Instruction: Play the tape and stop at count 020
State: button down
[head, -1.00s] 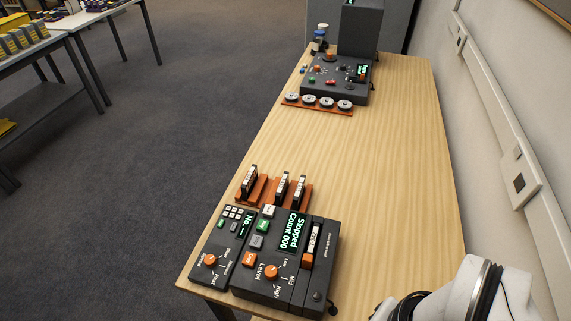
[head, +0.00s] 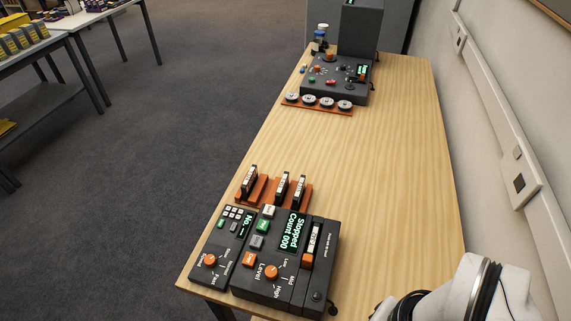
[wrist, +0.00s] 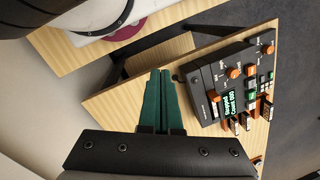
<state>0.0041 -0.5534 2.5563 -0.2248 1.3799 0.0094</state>
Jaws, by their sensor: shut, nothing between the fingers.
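The tape player (head: 285,262) is a dark box at the near end of the wooden table. Its green display (head: 292,231) reads "Stopped" and "Count 000". Left of the display is a column of buttons: a white one, a green one (head: 263,225), a grey one (head: 256,242) and an orange one (head: 249,259). An orange Level knob (head: 271,271) sits below. A cassette (head: 313,240) stands in the slot at its right. My gripper (wrist: 160,72) shows in the wrist view, its green fingers together and empty, apart from the player (wrist: 225,92).
A keypad unit (head: 222,245) with an orange knob adjoins the player's left. Several cassettes stand in orange racks (head: 250,186) behind it. Another dark machine (head: 335,80) and a rack of reels (head: 318,103) are at the far end. The table's middle (head: 365,150) is clear.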

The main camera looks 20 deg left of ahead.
jog(key=w+n+h, duration=0.4)
jog(key=w+n, duration=0.4)
jog(key=n+t+h, duration=0.2)
jog(key=n+t, duration=0.7)
jog(key=n, duration=1.1)
send_over(259, 227)
notch_tip(259, 227, down, 3)
jog(key=shift+a+f, duration=0.1)
jog(key=shift+f, duration=0.05)
jog(key=shift+f, duration=4.45)
jog(key=shift+f, duration=0.4)
